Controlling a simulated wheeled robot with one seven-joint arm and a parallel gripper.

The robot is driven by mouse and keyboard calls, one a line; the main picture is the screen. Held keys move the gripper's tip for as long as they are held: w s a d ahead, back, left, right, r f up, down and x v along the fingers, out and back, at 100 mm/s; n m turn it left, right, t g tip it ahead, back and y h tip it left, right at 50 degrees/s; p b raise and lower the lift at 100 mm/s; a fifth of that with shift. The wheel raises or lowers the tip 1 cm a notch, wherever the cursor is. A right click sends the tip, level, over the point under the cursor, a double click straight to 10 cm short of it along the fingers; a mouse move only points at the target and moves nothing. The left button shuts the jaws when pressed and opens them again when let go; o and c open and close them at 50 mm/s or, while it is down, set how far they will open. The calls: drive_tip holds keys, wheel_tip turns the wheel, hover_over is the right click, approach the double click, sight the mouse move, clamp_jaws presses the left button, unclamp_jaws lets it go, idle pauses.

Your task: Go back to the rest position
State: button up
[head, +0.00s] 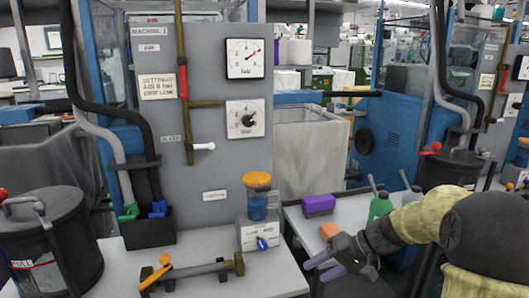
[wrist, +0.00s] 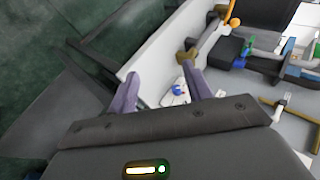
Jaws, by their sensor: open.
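My gripper (head: 319,266) is at the lower right of the head view, in front of the right-hand table, with its two purple fingers pointing left. In the wrist view my gripper (wrist: 159,75) has its fingers spread apart with nothing held between them. Beyond the fingers lie the white table edge and the blue knob (wrist: 178,91) on its pale plate. The rest position itself is not marked in either view.
A grey machine panel (head: 215,80) with two gauges stands behind the left table (head: 190,290). On that table are a grey bar with an orange lever (head: 157,272) and a blue-filled jar (head: 257,204). A purple block (head: 318,205) and green bottle (head: 380,206) stand on the right table.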

drive_tip(key=s+d+f+h, duration=0.1)
drive_tip(key=s+f+h, duration=0.35)
drive_tip(key=s, duration=0.35)
drive_tip(key=s+f+h, duration=0.4)
drive_tip(key=s+h, duration=0.1)
drive_tip(key=s, duration=0.3)
wheel_tip(320, 180, up, 35)
drive_tip(key=p, duration=3.4)
drive_tip(key=shift+d+t+p, duration=0.2)
drive_tip(key=shift+t+p, duration=0.2)
drive_tip(key=shift+f, duration=0.1)
